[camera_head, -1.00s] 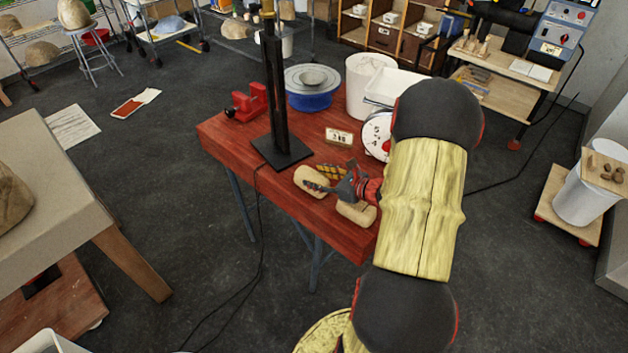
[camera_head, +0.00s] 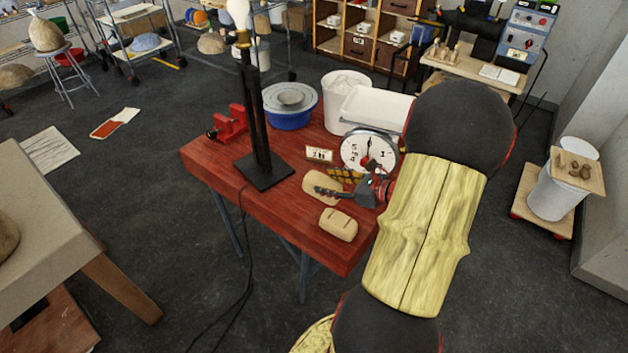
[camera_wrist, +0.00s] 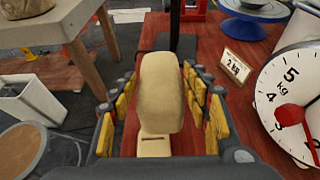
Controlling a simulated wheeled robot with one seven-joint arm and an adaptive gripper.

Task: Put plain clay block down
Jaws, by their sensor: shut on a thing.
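My gripper (camera_head: 348,195) is shut on the plain clay block (camera_head: 321,188), a smooth tan loaf shape. In the wrist view the plain clay block (camera_wrist: 160,88) sits between the yellow-padded fingers. It is over or close to the red table (camera_head: 290,222); I cannot tell whether it touches the top. A second clay block (camera_head: 338,225) with slots in its top lies near the table's front edge. In the wrist view this slotted block (camera_wrist: 153,144) is partly hidden behind the held one.
A black lamp stand (camera_head: 264,171) stands left of the gripper. A dial scale (camera_head: 368,152) with a white pan and a "2 kg" card (camera_head: 319,155) are behind it. A red vise (camera_head: 229,122) and a blue turntable (camera_head: 290,117) are farther back. Bare tabletop lies at the front left.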

